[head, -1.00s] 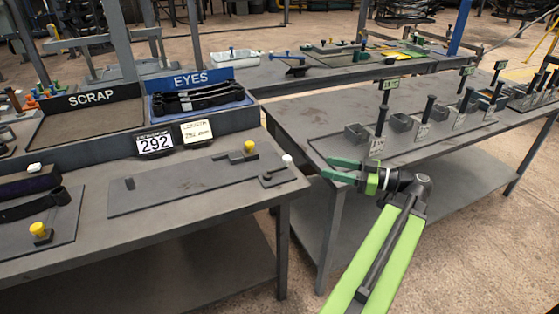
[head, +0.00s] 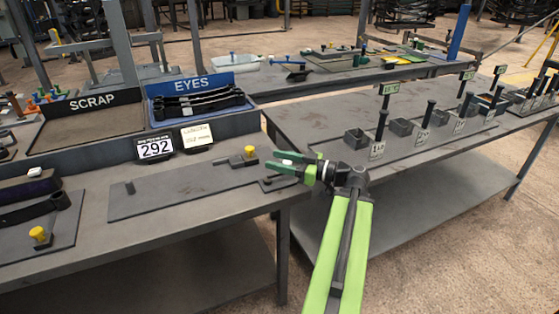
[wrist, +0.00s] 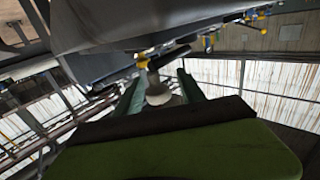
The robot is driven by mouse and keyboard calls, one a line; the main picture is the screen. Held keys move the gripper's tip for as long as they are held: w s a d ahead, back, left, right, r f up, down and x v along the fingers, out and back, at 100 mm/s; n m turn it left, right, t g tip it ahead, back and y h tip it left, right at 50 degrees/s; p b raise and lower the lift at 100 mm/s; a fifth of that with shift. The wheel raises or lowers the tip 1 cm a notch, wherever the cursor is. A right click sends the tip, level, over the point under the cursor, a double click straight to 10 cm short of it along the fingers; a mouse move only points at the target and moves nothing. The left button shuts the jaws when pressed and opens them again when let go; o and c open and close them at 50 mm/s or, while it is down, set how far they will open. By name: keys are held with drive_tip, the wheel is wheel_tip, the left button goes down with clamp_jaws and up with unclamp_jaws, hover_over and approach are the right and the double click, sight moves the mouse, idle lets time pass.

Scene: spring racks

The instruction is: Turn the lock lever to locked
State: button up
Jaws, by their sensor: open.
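The lock lever, seemingly the white-knobbed one, is at the right end of the grey fixture plate (head: 170,193) on the left bench. Its dark base (head: 277,184) shows just below my gripper (head: 284,162) in the head view. My gripper is open, its green fingers pointing left over the lever. In the wrist view a pale knob (wrist: 158,92) stands between my two open fingers. I cannot tell whether the fingers touch it. The head view hides most of the knob behind the fingers. Whether the lever is at locked cannot be told.
A yellow knob (head: 249,152) on a dark slide stands just left of my gripper. Signs reading 292 (head: 155,148) and a handwritten card (head: 197,136) stand behind. The right bench (head: 330,108) holds several upright black levers. A gap separates the benches.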

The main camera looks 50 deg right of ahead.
drive_tip(key=shift+c, duration=0.4)
clamp_jaws()
idle(0.8)
